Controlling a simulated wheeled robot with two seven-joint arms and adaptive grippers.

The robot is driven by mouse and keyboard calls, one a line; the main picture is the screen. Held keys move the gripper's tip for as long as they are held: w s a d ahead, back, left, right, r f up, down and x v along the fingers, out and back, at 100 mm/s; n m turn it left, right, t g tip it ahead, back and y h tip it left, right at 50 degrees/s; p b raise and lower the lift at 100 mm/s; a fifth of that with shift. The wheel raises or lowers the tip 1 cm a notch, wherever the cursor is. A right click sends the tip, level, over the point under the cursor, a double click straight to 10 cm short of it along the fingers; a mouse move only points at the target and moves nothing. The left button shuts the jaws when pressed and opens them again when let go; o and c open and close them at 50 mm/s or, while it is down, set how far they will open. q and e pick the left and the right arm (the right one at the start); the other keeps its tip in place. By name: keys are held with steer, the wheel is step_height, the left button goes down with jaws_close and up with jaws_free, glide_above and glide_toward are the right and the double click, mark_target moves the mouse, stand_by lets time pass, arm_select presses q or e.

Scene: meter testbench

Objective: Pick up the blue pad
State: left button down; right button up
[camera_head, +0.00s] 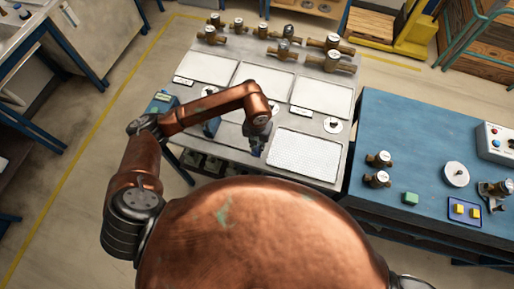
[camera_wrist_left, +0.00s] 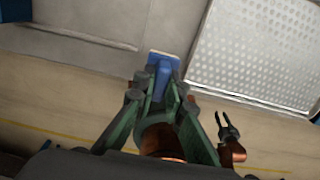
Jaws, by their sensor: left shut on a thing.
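The blue pad (camera_wrist_left: 164,62) shows in the left wrist view, between the fingertips of my left gripper (camera_wrist_left: 162,85). The gripper is shut on it. A flat, paler part shows at its far end, and the fingers hide part of it. In the head view my left gripper (camera_head: 257,143) points down over the front of the grey testbench, left of a perforated white plate (camera_head: 303,158). I cannot tell whether the pad touches the bench. My right gripper (camera_wrist_left: 227,128) shows small in the left wrist view, with its fingers apart and nothing between them.
The testbench (camera_head: 230,157) carries several white plates and, at the back, brass meters (camera_head: 333,42). A blue table (camera_head: 400,120) on the right holds meters, a green block (camera_head: 410,198) and a blue tray (camera_head: 450,218) with yellow blocks. Floor on the left is clear.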

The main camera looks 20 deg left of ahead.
arm_select(q)
steer(key=s+d+r+b, duration=0.2)
steer(key=s+d+r, duration=0.2)
steer(key=s+r, duration=0.4)
steer(key=shift+s+d+r, duration=0.3)
steer(key=shift+s+r, duration=0.05)
steer(key=shift+s, duration=1.7)
steer(key=c, duration=2.5)
jaws_free()
jaws_close()
